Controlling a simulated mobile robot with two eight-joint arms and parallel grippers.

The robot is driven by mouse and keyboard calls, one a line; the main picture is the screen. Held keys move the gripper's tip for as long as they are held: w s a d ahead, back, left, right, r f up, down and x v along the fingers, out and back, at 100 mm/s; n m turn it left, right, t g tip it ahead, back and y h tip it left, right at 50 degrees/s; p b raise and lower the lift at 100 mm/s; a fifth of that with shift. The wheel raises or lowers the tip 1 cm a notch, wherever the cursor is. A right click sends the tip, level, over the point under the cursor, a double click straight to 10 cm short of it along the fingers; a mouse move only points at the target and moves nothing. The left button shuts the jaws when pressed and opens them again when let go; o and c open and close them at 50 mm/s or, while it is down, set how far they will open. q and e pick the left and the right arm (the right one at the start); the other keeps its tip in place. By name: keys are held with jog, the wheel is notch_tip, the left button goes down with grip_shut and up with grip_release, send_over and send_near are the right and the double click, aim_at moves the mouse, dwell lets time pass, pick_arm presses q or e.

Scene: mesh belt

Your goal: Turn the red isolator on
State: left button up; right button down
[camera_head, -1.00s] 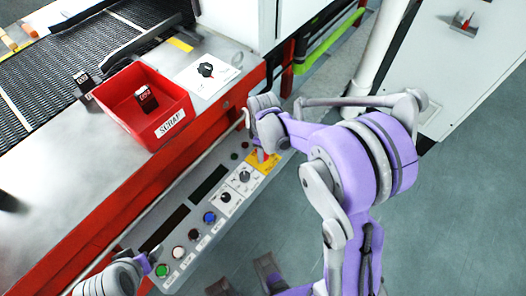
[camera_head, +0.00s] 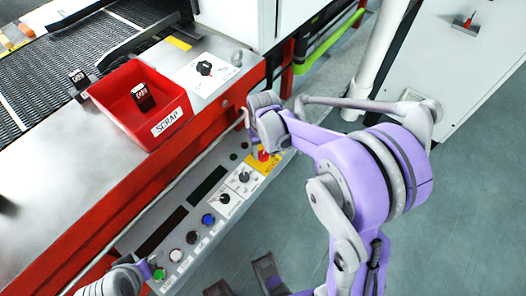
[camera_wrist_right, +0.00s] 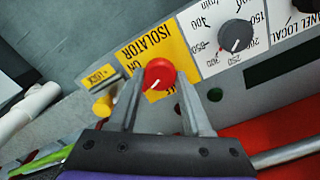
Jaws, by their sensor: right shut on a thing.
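The red isolator knob (camera_wrist_right: 159,74) sits on a yellow plate (camera_wrist_right: 148,45) marked ISOLATOR, upside down in the right wrist view. An ON label shows left of the knob, and lettering below it is partly hidden. The knob's white line points to the lower left. My right gripper (camera_wrist_right: 160,92) is shut on the knob, one finger on each side. In the head view the red knob (camera_head: 263,155) shows just below the right gripper (camera_head: 258,140). My left gripper (camera_head: 140,275) is by the green button at the lower left; its jaws are unclear.
The control panel (camera_head: 207,216) carries dials and several coloured buttons. A yellow LOCK tag and yellow peg (camera_wrist_right: 102,107) are close beside the isolator. A red SCRAP bin (camera_head: 115,90) and a rotary dial plate stand on the machine top. Open floor lies to the right.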

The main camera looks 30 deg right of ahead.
aim_at(263, 154)
jog(key=shift+m, duration=2.2)
jog(key=shift+b, duration=0.3)
jog(key=shift+c, duration=1.7)
grip_release()
notch_tip(263, 154, up, 11)
jog(key=p, duration=0.1)
jog(key=shift+p, duration=0.4)
jog(key=shift+f, duration=0.1)
